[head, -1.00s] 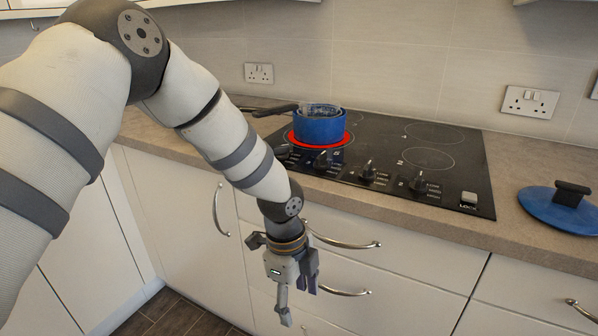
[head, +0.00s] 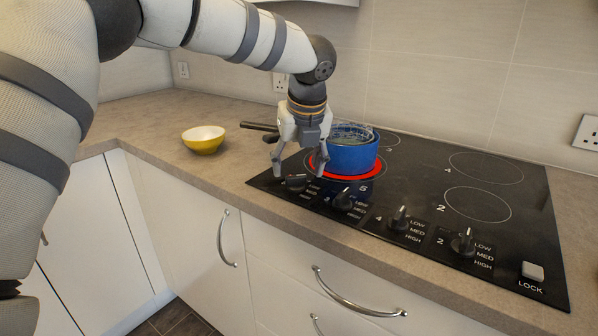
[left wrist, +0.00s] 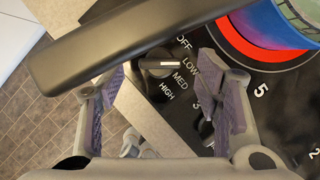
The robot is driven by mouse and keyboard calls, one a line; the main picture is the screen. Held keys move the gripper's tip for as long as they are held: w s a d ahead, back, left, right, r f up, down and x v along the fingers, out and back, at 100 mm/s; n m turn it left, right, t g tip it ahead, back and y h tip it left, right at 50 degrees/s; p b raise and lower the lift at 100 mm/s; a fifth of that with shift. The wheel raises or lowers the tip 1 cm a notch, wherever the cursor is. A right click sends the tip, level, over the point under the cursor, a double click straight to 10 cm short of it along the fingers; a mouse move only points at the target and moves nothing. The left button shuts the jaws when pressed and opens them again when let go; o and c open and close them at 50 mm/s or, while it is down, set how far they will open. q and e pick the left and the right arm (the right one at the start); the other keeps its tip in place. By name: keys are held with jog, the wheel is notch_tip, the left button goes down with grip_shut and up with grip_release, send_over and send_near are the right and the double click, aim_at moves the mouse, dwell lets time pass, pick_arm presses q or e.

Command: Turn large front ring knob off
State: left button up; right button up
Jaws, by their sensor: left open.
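The leftmost black knob (head: 295,182) stands at the front left of the black cooktop (head: 430,215). In the left wrist view this knob (left wrist: 155,67) has a white pointer line directed near LOW, beside the OFF, LOW, MED, HIGH labels. My left gripper (head: 299,171) is open and points down, with one finger on each side of the knob. Whether the fingers touch it I cannot tell. The front ring (head: 374,174) glows red under a blue pot (head: 352,156). The dark pot handle (left wrist: 130,38) crosses the left wrist view and partly covers the knob. My right gripper is not seen.
More knobs stand along the front edge, the nearest being a second knob (head: 343,200). The pot handle (head: 258,126) sticks out left, close behind my gripper. A yellow bowl (head: 203,140) sits on the counter at left. A lock button (head: 532,270) is at the right.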

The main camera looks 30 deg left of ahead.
aim_at(296, 182)
pick_arm(q)
jog(key=shift+x, duration=1.35)
jog(key=c, duration=1.2)
jog(key=shift+o, duration=0.2)
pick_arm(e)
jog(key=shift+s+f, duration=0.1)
